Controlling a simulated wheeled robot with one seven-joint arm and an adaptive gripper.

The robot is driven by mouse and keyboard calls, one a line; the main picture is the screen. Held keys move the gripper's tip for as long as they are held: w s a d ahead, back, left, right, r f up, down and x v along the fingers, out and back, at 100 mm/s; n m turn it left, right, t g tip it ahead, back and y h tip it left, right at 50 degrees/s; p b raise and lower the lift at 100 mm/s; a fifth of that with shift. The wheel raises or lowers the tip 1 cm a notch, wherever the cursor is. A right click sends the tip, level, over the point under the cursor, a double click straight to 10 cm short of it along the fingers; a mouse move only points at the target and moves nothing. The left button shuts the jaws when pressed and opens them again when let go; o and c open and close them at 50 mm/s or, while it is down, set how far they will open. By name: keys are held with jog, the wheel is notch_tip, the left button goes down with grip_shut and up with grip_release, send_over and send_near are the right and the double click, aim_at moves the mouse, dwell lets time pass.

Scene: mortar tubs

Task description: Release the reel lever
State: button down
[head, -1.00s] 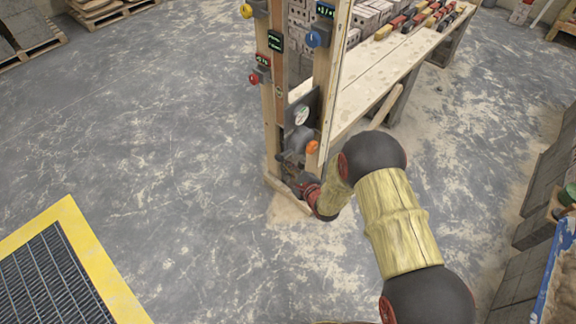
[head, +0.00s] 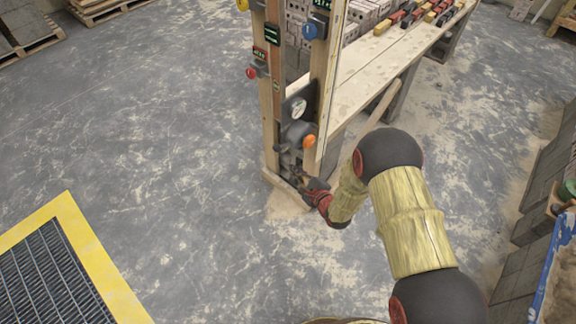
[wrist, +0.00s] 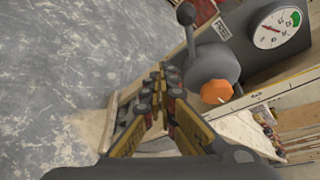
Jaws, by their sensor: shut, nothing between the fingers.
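The reel lever is a dark grey arm with a ball knob (wrist: 186,14), joined to a rounded grey hub (wrist: 211,66) in the wrist view. An orange knob (wrist: 216,92) sits just below the hub. In the head view the grey reel unit (head: 297,135) is low on the wooden post frame, with the orange knob (head: 309,141) at its right. My gripper (wrist: 160,76) is shut and empty, its fingertips left of the hub and below the lever's knob. In the head view my gripper (head: 300,181) is low beside the frame's foot. I cannot tell if it touches anything.
A round gauge (wrist: 278,28) is beside the hub. Wooden posts (head: 267,110) carry a red button (head: 251,72), a blue knob (head: 310,30) and small displays. A long bench (head: 400,60) with bricks stretches behind. Open floor (head: 150,130) lies left, with a yellow-edged grate (head: 95,255).

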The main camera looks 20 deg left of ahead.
jog(key=d, duration=0.1)
jog(key=s+d+r, duration=0.1)
jog(key=d, duration=0.1)
jog(key=shift+s+r+p, duration=0.3)
jog(key=shift+p, duration=0.05)
dwell(0.3)
